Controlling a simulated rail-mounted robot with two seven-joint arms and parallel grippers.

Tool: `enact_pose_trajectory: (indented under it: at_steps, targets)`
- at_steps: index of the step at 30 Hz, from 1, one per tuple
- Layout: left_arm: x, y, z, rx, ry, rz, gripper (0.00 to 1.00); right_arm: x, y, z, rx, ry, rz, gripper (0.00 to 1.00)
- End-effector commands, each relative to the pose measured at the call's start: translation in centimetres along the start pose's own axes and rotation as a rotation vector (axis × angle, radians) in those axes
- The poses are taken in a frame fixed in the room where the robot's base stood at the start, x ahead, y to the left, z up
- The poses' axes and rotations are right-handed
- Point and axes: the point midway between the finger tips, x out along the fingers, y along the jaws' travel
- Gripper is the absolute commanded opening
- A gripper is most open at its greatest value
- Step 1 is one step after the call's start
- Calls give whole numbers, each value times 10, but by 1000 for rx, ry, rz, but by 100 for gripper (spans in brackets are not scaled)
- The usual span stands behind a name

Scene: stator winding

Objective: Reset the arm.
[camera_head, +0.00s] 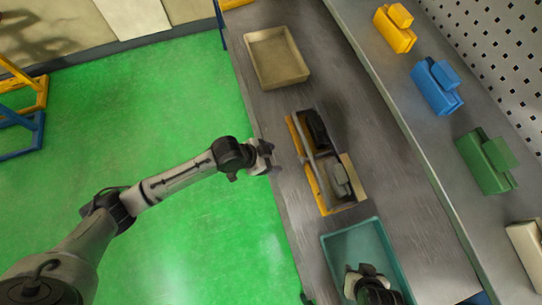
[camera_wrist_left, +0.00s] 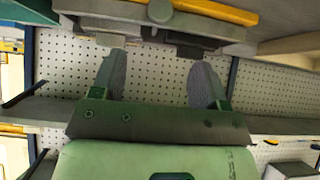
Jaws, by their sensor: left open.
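My left gripper (camera_head: 265,157) is at the left edge of the grey bench, beside the yellow-edged fixture and apart from it. In the left wrist view its two grey fingers (camera_wrist_left: 159,80) are spread, with only the perforated wall showing between them. It is empty. My left arm reaches in from the lower left over the green floor. My right gripper (camera_head: 368,280) shows at the bottom, over the teal tray (camera_head: 332,262); its fingertips are too small to read.
The yellow-edged fixture (camera_head: 307,168) holds a dark part and a grey part. A beige tray (camera_head: 276,58) lies at the far end of the bench (camera_head: 365,165). Yellow (camera_head: 395,28), blue (camera_head: 437,88) and green (camera_head: 486,163) bins stand on the raised shelf at right.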

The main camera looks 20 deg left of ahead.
Motion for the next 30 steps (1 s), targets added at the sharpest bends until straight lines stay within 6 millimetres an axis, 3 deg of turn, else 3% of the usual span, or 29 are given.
enact_pose_trajectory:
  at_steps: [19, 24, 27, 30]
  targets:
    - [0, 0, 0, -11, -1, 0, 68, 0, 3, 1, -9, -1, 7, 43]
    - [-2, -2, 20, -31, -124, -19, 68, 0, 3, 0, -8, -1, 7, 43]
    - [-13, -6, 24, 7, -211, -84, 68, 0, 2, 0, -8, -1, 6, 43]
    - [-41, -23, 8, 40, -249, -209, 68, 0, 2, 0, -6, -1, 5, 43]
